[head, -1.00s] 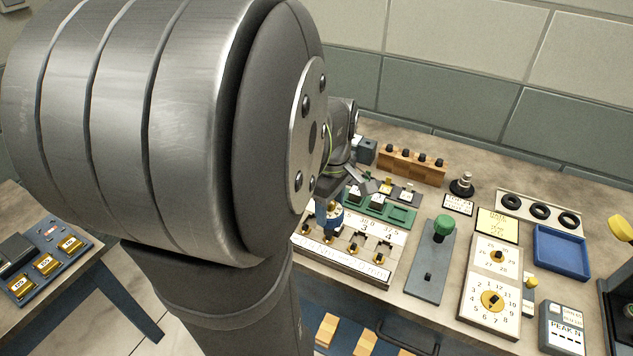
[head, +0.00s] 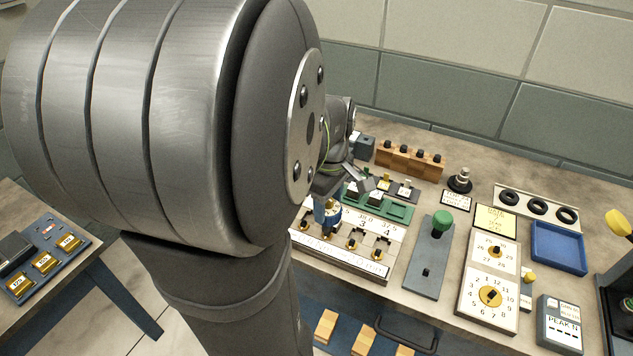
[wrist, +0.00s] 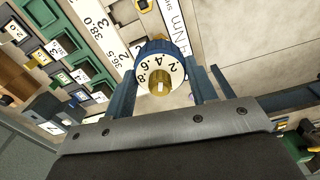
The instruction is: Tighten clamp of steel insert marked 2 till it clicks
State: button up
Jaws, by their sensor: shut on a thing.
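My gripper (wrist: 162,84) is shut on a blue torque tool (wrist: 152,49) with a white dial numbered 2, 4, 6, 8 and a brass centre. In the head view the blue tool (head: 321,211) stands over the left part of a pale clamp block (head: 383,238). The block carries several dark clamps with brass parts and printed labels, with 3 and 4 readable. In the wrist view a plate reading 36.5 and what seems a 2 (wrist: 122,62) lies beside the dial. The tool hides the clamp beneath it; I cannot tell how its tip is seated.
A green tray (head: 398,212) with steel inserts lies behind the block. A grey plate with a green knob (head: 441,222) and a white dial board (head: 490,312) stand to the right, then a blue tray (head: 559,248). My own arm covers the left of the head view.

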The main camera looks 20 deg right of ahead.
jog(key=shift+f, duration=0.9)
dwell(0.3)
jog(key=shift+o, duration=1.1)
jog(key=c, duration=0.3)
jog(key=shift+m, duration=2)
jog(key=shift+m, duration=1)
jog(key=shift+f, duration=0.1)
